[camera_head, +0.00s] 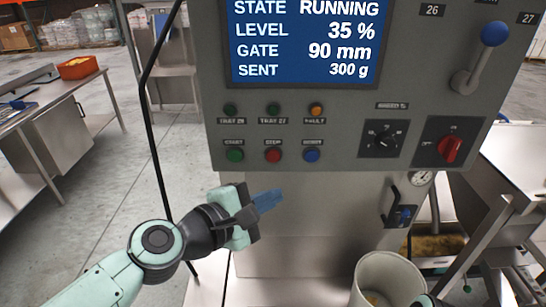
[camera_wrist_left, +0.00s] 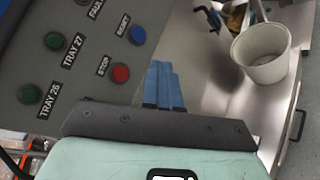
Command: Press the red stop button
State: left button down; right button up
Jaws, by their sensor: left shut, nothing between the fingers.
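The red stop button (camera_head: 273,155) sits in the lower button row of the grey control panel (camera_head: 350,128), between a green button (camera_head: 235,155) and a blue button (camera_head: 312,155). It also shows in the left wrist view (camera_wrist_left: 121,73), beside the "STOP" label. My left gripper (camera_head: 268,201) is shut and empty, with blue fingers. In the head view it is below the button row, in front of the cabinet. In the left wrist view the fingers (camera_wrist_left: 163,84) are just right of the red button, apart from it in the picture. My right gripper is not seen.
The screen (camera_head: 305,42) reads RUNNING, 35 %, 90 mm, 300 g. A red rotary switch (camera_head: 451,149) and a blue-knobbed lever (camera_head: 493,34) are on the panel's right. A whitish bucket (camera_head: 388,276) stands below at the right. A black cable (camera_head: 152,150) hangs left of the panel.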

aim_at(273, 156)
pick_arm(q)
jog(key=shift+w, duration=0.15)
jog(key=shift+w+p, duration=0.45)
jog(key=shift+w, duration=3.85)
jog(key=shift+w, duration=0.1)
jog(key=shift+w, duration=0.35)
jog(key=shift+w, duration=0.4)
jog(key=shift+s, duration=0.85)
